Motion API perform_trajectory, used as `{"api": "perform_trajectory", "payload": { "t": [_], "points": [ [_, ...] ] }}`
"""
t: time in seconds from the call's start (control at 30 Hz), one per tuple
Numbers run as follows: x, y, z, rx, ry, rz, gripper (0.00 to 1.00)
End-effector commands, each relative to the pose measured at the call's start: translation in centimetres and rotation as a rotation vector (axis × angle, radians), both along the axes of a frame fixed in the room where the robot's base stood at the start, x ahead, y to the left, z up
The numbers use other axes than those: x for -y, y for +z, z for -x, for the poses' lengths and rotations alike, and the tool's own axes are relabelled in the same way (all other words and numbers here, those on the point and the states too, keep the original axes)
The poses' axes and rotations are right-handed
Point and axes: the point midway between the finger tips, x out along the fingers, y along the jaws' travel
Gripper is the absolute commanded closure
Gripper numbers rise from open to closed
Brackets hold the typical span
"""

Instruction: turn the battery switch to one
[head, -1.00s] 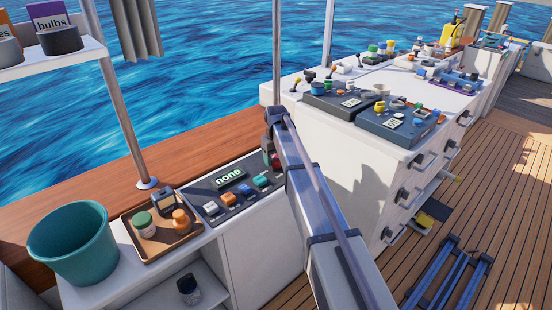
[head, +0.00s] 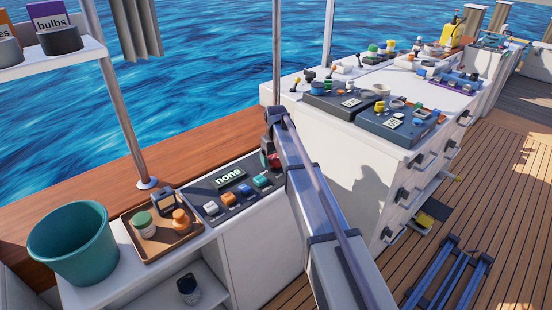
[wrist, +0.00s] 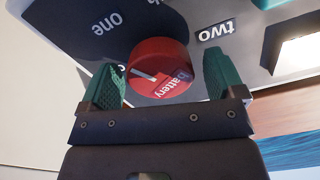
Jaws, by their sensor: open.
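The battery switch (wrist: 160,72) is a round red knob with a white pointer line and the word "battery", on a dark panel in the wrist view. Its pointer line slants to the upper left in that view. The label "one" (wrist: 107,23) is at the upper left and "two" (wrist: 215,32) at the right; another label beside the left finger is mostly hidden. My gripper (wrist: 162,82) is open, its teal fingers on either side of the knob; I cannot tell if they touch it. In the head view the red knob (head: 273,160) is partly hidden by my arm.
The dark panel (head: 212,210) has several coloured controls and a display reading "none" (head: 230,178). Left of it are a brown tray (head: 150,252) with small items and a teal bucket (head: 75,245). A white cabinet (head: 360,160) with more panels stands to the right.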

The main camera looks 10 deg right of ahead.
Motion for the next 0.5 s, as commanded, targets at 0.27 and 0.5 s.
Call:
{"api": "perform_trajectory", "payload": {
  "t": [0.27, 0.5],
  "points": [
    [0.0, 3.3, 0.0, 0.0, 0.0, 0.0, 0.12],
    [0.0, 9.4, 0.0, 0.0, 0.0, 0.0, 0.12]
  ]
}}
